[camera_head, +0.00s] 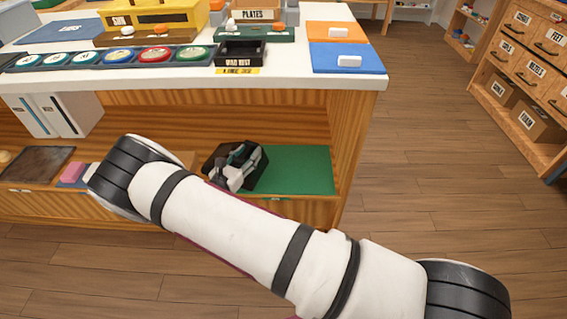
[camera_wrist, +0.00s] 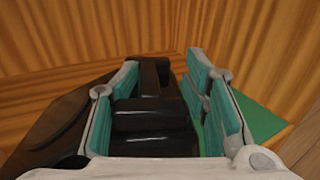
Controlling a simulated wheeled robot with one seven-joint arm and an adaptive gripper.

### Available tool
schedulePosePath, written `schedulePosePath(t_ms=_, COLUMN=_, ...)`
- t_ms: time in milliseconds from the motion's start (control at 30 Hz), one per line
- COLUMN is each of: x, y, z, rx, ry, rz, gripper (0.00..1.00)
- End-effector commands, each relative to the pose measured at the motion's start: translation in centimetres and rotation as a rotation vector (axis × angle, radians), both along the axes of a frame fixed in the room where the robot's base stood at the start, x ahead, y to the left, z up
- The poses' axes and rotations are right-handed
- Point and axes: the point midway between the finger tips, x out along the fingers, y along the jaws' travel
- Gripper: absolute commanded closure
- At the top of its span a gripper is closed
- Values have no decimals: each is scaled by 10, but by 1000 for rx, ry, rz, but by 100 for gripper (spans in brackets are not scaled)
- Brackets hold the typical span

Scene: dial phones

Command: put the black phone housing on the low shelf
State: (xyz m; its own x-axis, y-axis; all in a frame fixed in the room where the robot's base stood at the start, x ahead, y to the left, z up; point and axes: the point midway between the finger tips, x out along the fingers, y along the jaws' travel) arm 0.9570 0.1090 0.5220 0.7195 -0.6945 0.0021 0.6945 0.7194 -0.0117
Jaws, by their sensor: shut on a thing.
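The black phone housing (camera_head: 261,166) is at the low shelf (camera_head: 200,188), by the left part of a green mat (camera_head: 300,170). My gripper (camera_head: 240,155) reaches in from the front and is shut on the housing. In the wrist view, the housing (camera_wrist: 150,116) sits between the two teal-padded fingers, with a dark part spreading out to the left. Whether its underside touches the shelf or hangs just above it cannot be told. My gripper hides part of the housing, and my arm hides part of the shelf front.
The white counter (camera_head: 290,82) overhangs the shelf. A wooden side panel (camera_head: 352,150) closes the shelf on the right. White binders (camera_head: 62,115), a dark tray (camera_head: 38,165) and a pink block (camera_head: 73,172) are to the left. The right part of the green mat is clear.

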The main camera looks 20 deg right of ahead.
Motion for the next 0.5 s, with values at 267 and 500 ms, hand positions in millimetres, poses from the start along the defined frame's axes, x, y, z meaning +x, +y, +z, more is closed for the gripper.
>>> schedulePosePath(t_ms=267, x=5, y=-69, z=-7, rx=-4, ry=1, rz=-6, gripper=100)
schedulePosePath(t_ms=500, x=10, y=-119, z=-12, rx=-2, ry=-1, rz=-5, gripper=100)
